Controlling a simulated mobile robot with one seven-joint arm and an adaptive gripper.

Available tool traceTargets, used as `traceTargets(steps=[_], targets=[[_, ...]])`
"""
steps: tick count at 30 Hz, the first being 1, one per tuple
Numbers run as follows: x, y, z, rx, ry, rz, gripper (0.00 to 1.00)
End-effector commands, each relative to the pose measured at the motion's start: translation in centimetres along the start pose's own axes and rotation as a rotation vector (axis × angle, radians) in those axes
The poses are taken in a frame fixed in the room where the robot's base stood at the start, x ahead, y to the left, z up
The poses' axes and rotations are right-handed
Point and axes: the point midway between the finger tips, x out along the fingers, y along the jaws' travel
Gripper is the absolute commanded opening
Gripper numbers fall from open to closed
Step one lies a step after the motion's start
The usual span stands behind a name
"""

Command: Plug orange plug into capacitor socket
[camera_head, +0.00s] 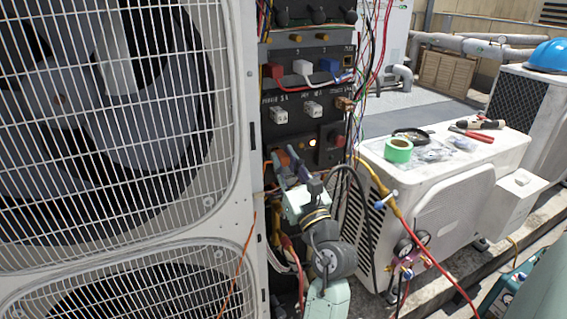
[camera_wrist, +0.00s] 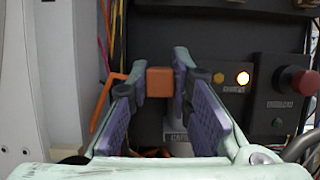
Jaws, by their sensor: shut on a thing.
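The orange plug (camera_wrist: 160,82) is a small block between the two fingertips of my gripper (camera_wrist: 161,77) in the wrist view. My gripper is shut on it, with a finger on each side. The plug is in front of the dark control panel (camera_wrist: 225,110); I cannot tell whether it touches it. In the head view, my gripper (camera_head: 287,163) reaches the lower part of the panel, with the orange plug (camera_head: 284,157) at its tips. No capacitor socket is clearly visible; the plug and fingers hide the panel behind them. A pale label, partly hidden, shows below the plug.
A lit amber lamp (camera_wrist: 243,78) and a red button (camera_wrist: 299,82) are right of my gripper. An orange cable (camera_wrist: 106,94) runs left of the fingers. Red (camera_head: 273,71), white (camera_head: 302,67) and blue (camera_head: 328,65) plugs sit higher up. Loose wires hang along the panel's right side.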

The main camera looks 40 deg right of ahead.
Motion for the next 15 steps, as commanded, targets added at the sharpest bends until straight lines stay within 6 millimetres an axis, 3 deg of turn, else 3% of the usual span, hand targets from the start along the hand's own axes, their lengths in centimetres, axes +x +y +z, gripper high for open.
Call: traceTargets(steps=[15], targets=[[0.74, -0.02, -0.23, 0.0, -0.001, -0.001, 0.0]])
